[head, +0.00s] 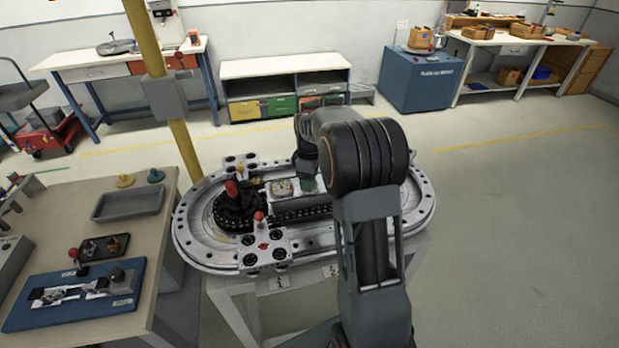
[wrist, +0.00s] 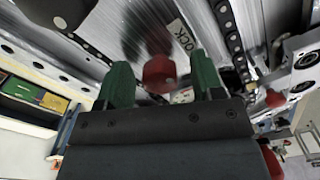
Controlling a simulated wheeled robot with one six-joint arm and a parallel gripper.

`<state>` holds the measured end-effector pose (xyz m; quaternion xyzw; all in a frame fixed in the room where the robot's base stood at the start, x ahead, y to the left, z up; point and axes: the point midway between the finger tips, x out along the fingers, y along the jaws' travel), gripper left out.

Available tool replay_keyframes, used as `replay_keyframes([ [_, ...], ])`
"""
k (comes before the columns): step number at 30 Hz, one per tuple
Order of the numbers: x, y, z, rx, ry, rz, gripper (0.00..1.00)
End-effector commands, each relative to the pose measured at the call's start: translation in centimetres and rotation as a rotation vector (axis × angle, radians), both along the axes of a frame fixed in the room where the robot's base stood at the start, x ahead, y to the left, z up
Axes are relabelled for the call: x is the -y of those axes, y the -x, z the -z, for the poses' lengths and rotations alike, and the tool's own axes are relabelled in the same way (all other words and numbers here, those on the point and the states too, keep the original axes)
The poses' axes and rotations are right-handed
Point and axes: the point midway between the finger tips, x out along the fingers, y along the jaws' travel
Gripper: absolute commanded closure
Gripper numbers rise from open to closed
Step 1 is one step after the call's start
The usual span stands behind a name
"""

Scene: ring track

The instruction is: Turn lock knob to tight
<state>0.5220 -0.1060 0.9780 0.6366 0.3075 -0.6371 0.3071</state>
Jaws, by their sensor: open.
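A red knob (wrist: 158,75) sits beside a plate marked "LOCK" (wrist: 182,36) in the wrist view. My gripper (wrist: 160,64) is open, with one green finger on each side of the knob. Whether the fingers touch it cannot be told. In the head view, my gripper (head: 308,184) is over the middle of the ring track (head: 190,236), mostly hidden by my arm. I cannot pick out the lock knob there. The words for tight or loose are not readable.
Two other red knobs stand on the track's left part: a taller one (head: 231,187) and a smaller one (head: 259,216). A workbench (head: 80,205) with a grey tray (head: 128,203) and a blue fixture board (head: 75,312) is at left. A yellow post (head: 184,150) rises behind the track. Floor at right is clear.

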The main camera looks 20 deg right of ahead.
Motion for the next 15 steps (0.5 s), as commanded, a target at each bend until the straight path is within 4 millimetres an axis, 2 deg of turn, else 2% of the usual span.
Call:
replay_keyframes([
  [9,0.01,0.00,0.16,0.001,0.001,0.000,0.39],
  [15,0.01,0.00,0.13,0.001,0.001,0.000,0.58],
])
